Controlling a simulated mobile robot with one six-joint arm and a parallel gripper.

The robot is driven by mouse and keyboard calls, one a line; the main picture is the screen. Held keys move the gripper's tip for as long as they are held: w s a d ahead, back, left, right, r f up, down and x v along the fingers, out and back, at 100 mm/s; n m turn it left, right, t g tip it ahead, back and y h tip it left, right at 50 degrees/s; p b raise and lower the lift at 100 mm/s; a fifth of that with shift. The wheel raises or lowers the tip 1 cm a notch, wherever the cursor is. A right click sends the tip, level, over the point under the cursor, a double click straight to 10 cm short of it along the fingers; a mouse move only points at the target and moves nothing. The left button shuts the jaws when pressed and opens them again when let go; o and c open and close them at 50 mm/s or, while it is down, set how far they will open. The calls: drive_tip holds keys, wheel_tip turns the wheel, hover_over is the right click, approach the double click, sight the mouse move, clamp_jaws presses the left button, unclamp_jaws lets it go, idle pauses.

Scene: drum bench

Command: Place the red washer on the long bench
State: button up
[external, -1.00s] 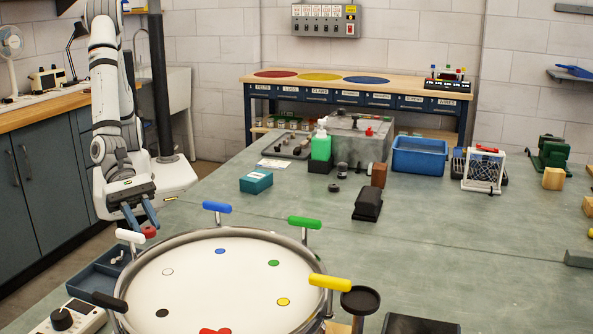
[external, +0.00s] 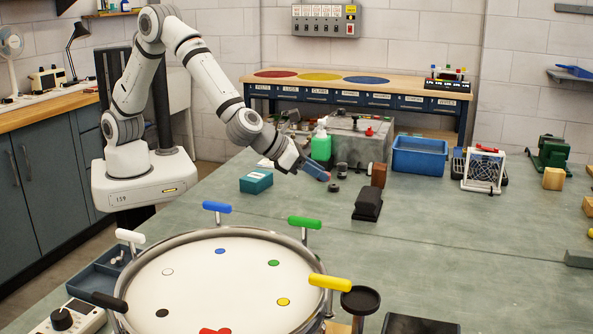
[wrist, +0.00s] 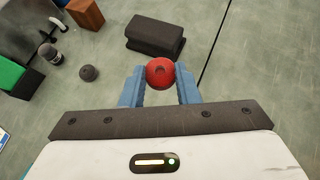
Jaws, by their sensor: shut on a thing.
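The red washer (wrist: 162,82) shows in the wrist view as a round red piece with a small dark hole, between the two blue fingers of my gripper (wrist: 160,76). My gripper is shut on it and holds it above the grey-green work surface. In the external view my gripper (external: 321,174) is over the middle of that surface, right of the teal box, and the washer is mostly hidden by the fingers. A long wooden-topped bench (external: 420,84) with labelled blue drawers and red, yellow and blue discs on top stands at the back wall.
A green bottle (external: 321,147), a grey metal block (external: 352,145) and small dark round pieces (external: 333,188) are close to my gripper. A black block (external: 367,205) lies to its right. The drum (external: 180,290) with coloured handles is in front. A blue bin (external: 420,155) stands behind right.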

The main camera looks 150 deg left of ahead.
drive_tip(key=s+a+n+g+p, duration=0.1)
drive_tip(key=s+a+n+g, duration=0.2)
drive_tip(key=s+a, duration=0.5)
drive_tip(key=s+a+n+g, duration=0.25)
drive_tip(key=s+a, duration=0.35)
drive_tip(key=a, duration=0.5)
wheel_tip(320, 180, down, 6)
drive_tip(key=shift+s+r+p, duration=0.1)
drive_tip(key=shift+s+p, duration=0.05)
drive_tip(key=shift+p, duration=0.2)
drive_tip(key=shift+d+f, duration=0.1)
drive_tip(key=shift+f, duration=2.35)
drive_tip(key=o, duration=0.6)
drive_tip(key=shift+o, duration=0.7)
